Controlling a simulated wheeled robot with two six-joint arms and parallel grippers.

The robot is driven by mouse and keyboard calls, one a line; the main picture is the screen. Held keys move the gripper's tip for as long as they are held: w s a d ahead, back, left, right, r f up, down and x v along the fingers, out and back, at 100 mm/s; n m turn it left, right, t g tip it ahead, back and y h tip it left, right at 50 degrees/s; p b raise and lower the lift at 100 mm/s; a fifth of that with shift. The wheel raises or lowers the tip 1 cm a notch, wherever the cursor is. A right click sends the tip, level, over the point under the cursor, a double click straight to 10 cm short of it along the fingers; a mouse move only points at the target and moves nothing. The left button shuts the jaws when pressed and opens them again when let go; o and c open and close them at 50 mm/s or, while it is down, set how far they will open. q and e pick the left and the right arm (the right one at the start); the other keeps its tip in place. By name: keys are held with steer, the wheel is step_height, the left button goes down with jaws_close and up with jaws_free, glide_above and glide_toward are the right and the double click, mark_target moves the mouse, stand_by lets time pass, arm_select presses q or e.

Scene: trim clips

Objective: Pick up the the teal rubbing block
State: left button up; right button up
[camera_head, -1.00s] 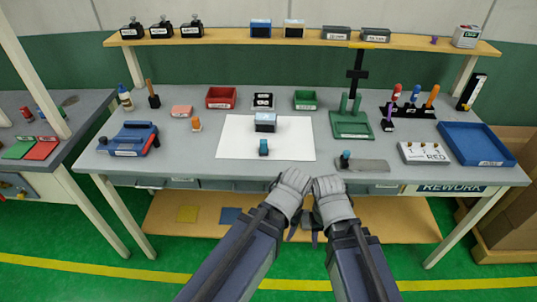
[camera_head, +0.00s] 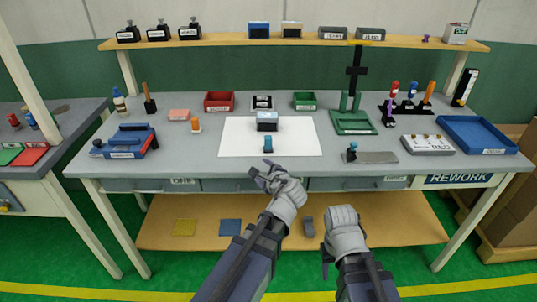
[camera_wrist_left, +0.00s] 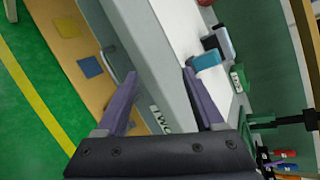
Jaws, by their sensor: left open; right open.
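The teal rubbing block (camera_head: 268,145) stands on the white sheet (camera_head: 230,140) near its front edge, in front of a dark block with a pale face (camera_head: 267,122). My left gripper (camera_head: 264,170) is open and empty, in front of the bench's front edge and short of the block. In the left wrist view the teal block (camera_wrist_left: 207,60) shows beyond the right fingertip, with the open jaws (camera_wrist_left: 160,75) apart from it. My right gripper (camera_head: 326,258) is open, lower and nearer, in front of the bench; its fingers are hard to make out.
A grey flat tool with a teal knob (camera_head: 352,153) lies to the right of the sheet. A blue tool (camera_head: 130,142) is at the left, a blue tray (camera_head: 475,133) at the right. The bench edge and drawers (camera_head: 240,184) lie beside my left gripper.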

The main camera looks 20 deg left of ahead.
mark_target(268, 141)
arm_select(q)
steer(key=w+m+t+b, duration=0.1)
steer(key=w+m, duration=0.1)
steer(key=m, duration=0.2)
steer(key=w+r+m+t+b, duration=0.1)
steer(key=w+m+t+b, duration=0.1)
steer(key=m, duration=0.2)
steer(key=w+m+t+b, duration=0.2)
steer(key=m, duration=0.1)
steer(key=shift+w+a+r+m+h, duration=0.1)
steer(key=shift+w+r+m+h, duration=0.2)
steer(key=shift+w+r+m, duration=0.1)
steer(key=m, duration=0.1)
steer(key=m+t, duration=0.1)
steer(key=shift+w+d+r+m+t+h+b, duration=0.25)
steer(key=shift+w+d+m+t+h+b, duration=0.05)
steer(key=shift+w+d+m+h+b, duration=0.1)
steer(key=shift+x, duration=3.95)
steer(key=shift+s+a, duration=0.15)
steer(key=shift+a, duration=0.05)
steer(key=shift+c, duration=0.2)
jaws_close()
